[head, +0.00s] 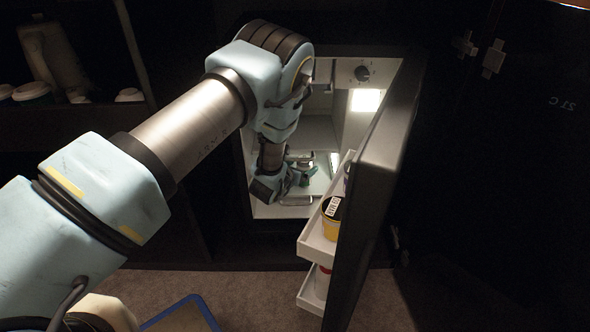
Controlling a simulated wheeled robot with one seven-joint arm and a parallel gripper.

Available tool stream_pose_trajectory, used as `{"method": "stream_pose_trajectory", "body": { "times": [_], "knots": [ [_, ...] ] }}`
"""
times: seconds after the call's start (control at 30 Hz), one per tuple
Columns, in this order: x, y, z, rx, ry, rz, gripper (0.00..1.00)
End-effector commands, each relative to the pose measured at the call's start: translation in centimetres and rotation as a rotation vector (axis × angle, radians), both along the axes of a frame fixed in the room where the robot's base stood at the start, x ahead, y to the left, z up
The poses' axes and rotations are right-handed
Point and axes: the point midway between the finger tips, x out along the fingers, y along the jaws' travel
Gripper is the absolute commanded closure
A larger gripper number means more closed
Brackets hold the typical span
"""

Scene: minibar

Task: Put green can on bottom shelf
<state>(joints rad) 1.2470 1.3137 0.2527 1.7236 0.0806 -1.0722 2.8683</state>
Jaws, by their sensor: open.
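My arm reaches into the lit minibar (355,130), whose door (378,190) stands open to the right. My gripper (305,172) is inside the cavity, low down near a shelf. It looks open, though the wrist hides part of it. A small patch of green, perhaps the green can (311,174), shows at the fingers. It is too small and covered to tell whether it stands upright or touches the fingers.
The door's upper rack (312,235) holds a yellow can (331,222) with a dark top. Its lower rack (310,292) holds a red and white container (322,282). A dark shelf at the left holds a jug (55,60) and cups. Carpet lies in front.

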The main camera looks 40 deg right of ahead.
Motion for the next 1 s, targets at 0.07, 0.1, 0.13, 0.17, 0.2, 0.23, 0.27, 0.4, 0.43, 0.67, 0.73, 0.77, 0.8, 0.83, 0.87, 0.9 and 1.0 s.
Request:
{"method": "stream_pose_trajectory", "body": {
  "times": [0.07, 0.1, 0.13, 0.17, 0.2, 0.23, 0.27, 0.4, 0.43, 0.67, 0.73, 0.77, 0.8, 0.83, 0.87, 0.9, 1.0],
  "knots": [
    [-0.6, 1.1, 0.8, 0.003, 0.001, -0.001, 0.05],
    [-0.9, 1.7, 1.2, 0.003, 0.001, -0.001, 0.05],
    [-1.1, 2.3, 1.4, 0.003, 0.0, 0.0, 0.05],
    [-1.3, 2.9, 1.7, 0.004, 0.001, 0.0, 0.05],
    [-1.7, 3.6, 2.0, 0.003, 0.0, 0.0, 0.05],
    [-1.9, 4.1, 2.3, 0.003, 0.0, 0.0, 0.05],
    [-2.2, 4.7, 2.5, 0.003, 0.0, -0.001, 0.05],
    [-3.1, 6.9, 3.5, 0.003, 0.0, 0.0, 0.05],
    [-3.3, 7.4, 3.6, 0.003, 0.0, 0.0, 0.05],
    [-4.0, 9.1, 4.3, 0.001, 0.0, 0.0, 0.05],
    [-4.1, 9.2, 4.3, -0.001, 0.0, 0.0, 0.05],
    [-4.1, 9.3, 4.3, -0.001, 0.0, 0.0, 0.05],
    [-4.1, 9.3, 4.3, -0.001, 0.0, 0.0, 0.05],
    [-4.1, 9.3, 4.3, -0.001, 0.0, 0.0, 0.05],
    [-4.1, 9.3, 4.3, -0.001, 0.0, 0.0, 0.05],
    [-4.1, 9.3, 4.3, -0.001, 0.0, 0.0, 0.05],
    [-4.1, 9.3, 4.3, -0.001, 0.0, 0.0, 0.05]
  ]
}}
